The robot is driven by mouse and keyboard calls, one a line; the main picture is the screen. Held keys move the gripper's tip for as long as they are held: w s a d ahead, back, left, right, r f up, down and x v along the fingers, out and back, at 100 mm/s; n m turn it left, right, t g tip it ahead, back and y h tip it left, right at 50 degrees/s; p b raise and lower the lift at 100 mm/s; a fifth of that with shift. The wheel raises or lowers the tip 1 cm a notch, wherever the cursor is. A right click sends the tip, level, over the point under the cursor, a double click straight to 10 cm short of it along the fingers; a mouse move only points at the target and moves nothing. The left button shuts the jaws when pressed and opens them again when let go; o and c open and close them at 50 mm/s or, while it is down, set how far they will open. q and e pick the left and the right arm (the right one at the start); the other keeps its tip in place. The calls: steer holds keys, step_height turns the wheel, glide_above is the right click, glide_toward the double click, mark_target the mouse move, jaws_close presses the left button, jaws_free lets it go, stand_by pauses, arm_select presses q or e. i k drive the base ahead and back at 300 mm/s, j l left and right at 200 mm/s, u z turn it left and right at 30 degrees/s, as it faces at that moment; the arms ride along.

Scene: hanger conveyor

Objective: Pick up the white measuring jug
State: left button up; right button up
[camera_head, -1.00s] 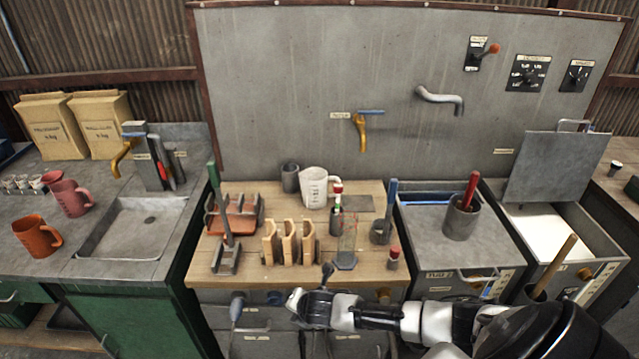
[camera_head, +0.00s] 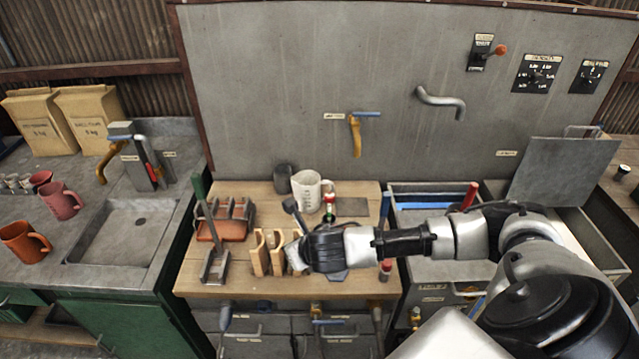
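The white measuring jug (camera_head: 306,190) stands upright near the back of the wooden worktop, with its handle to the right and dark markings on its side. A dark grey cup (camera_head: 284,178) is just behind it on the left. My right gripper (camera_head: 292,232) is above the worktop, in front of the jug and apart from it. Its arm comes in from the right. Nothing shows held in it, but its fingers are too unclear to tell open from shut. My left gripper is not in view.
A bottle with a red cap (camera_head: 329,206) stands close to the jug's right. Wooden holders (camera_head: 259,256) are beside my gripper, and a rack with a green-handled tool (camera_head: 198,205) is at left. Mugs (camera_head: 62,202) stand at far left.

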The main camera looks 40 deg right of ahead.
mark_target(306, 184)
steer(key=i+l, duration=0.15)
steer(key=l, duration=0.25)
steer(key=i+l, duration=0.15)
steer(key=l, duration=0.2)
steer(key=i+l, duration=0.15)
steer(key=l, duration=0.25)
steer(key=i+l, duration=0.15)
steer(key=l, duration=0.2)
